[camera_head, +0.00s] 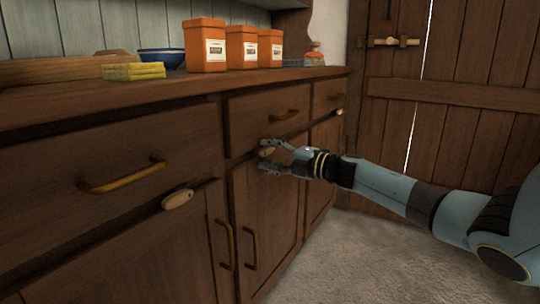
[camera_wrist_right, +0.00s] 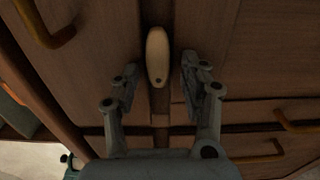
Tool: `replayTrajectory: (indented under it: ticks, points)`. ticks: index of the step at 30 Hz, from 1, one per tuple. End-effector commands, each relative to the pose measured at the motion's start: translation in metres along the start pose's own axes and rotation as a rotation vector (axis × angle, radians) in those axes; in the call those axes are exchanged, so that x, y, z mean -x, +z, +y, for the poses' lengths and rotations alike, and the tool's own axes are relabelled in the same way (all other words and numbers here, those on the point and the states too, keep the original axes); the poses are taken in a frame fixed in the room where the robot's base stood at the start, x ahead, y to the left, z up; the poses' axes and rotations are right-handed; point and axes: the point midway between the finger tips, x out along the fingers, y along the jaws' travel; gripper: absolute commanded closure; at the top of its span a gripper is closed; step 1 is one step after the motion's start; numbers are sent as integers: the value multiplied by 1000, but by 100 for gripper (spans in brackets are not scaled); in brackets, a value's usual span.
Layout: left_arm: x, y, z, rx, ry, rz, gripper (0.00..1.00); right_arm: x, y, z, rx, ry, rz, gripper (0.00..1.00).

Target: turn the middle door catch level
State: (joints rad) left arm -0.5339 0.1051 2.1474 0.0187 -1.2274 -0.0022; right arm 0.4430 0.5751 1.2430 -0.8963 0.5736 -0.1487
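The middle door catch (camera_head: 266,151) is a small pale wooden oval on the cabinet front, between a drawer and the door below it. In the right wrist view the catch (camera_wrist_right: 157,56) lies lengthwise along the strip between drawer and door, so it looks about level. My right gripper (camera_head: 266,157) is at the catch, one finger above it and one below. In the right wrist view the right gripper (camera_wrist_right: 159,66) is open, with a gap visible on each side of the catch. My left gripper is not in view.
Another catch (camera_head: 178,199) sits on the left, and one (camera_head: 339,111) on the right. Brass drawer handles (camera_head: 124,177) and door handles (camera_head: 252,248) stick out nearby. Orange canisters (camera_head: 205,45), a blue bowl (camera_head: 161,58) and a yellow sponge (camera_head: 133,71) stand on the counter. Floor at right is clear.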

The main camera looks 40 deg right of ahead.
Motion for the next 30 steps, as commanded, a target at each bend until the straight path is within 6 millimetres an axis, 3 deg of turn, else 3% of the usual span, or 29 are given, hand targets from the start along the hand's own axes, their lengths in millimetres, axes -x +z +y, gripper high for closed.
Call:
replayTrajectory:
  ticks: [8,21,30]
  points:
    - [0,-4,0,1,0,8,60,7,1,0,1,-2,-1,56]
    - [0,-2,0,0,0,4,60,94,0,-1,1,-6,2,56]
    - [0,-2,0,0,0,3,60,119,0,0,0,-1,0,56]
